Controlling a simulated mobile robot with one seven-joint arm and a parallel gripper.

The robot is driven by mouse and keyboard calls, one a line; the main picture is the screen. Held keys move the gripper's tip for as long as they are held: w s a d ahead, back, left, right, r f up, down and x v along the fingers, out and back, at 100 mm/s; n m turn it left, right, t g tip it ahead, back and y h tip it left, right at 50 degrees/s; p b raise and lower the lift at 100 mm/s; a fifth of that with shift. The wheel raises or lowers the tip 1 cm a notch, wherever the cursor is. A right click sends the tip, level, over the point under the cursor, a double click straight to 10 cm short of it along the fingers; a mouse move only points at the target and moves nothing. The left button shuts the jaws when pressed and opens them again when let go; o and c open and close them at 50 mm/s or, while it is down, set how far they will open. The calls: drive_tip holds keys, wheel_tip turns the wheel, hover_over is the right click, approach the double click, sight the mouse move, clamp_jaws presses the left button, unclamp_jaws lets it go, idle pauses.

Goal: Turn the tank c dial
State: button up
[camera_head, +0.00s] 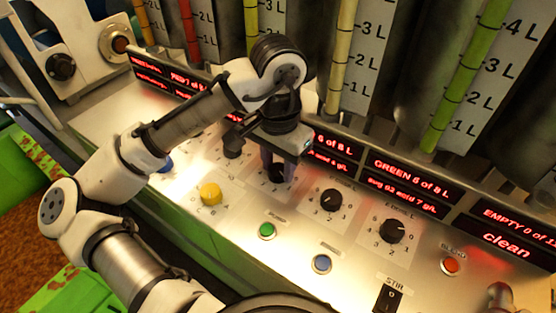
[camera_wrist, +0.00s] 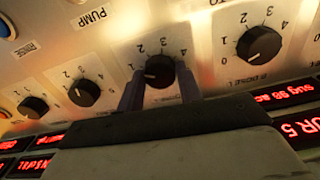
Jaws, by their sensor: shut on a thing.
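My gripper (camera_head: 273,173) points down at the control panel and is shut on a black dial (camera_wrist: 158,70). In the wrist view its two dark fingers (camera_wrist: 160,88) stand on either side of this knob. In the head view the knob (camera_head: 277,174) shows only partly between the fingers. Its scale numbers show beyond it in the wrist view, and a pale mark sits on its left side. My gripper hides its label, so I cannot read which tank it belongs to.
A similar dial (camera_wrist: 258,45) stands to its right in the wrist view, and two (camera_wrist: 84,93) (camera_wrist: 32,107) to its left. Red displays (camera_head: 408,184) and tank gauges rise behind.

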sight(278, 169)
drive_tip(key=m+p, duration=0.2)
drive_tip(key=m, duration=0.1)
drive_tip(key=shift+r+m, duration=0.15)
drive_tip(key=shift+m, duration=0.25)
drive_tip(key=shift+m+p, duration=0.9)
drive_tip(key=shift+m, duration=1.1)
drive_tip(key=o, duration=1)
wheel_tip(278, 169, up, 14)
drive_tip(key=shift+f+p, duration=0.2)
drive_tip(key=shift+p, duration=0.1)
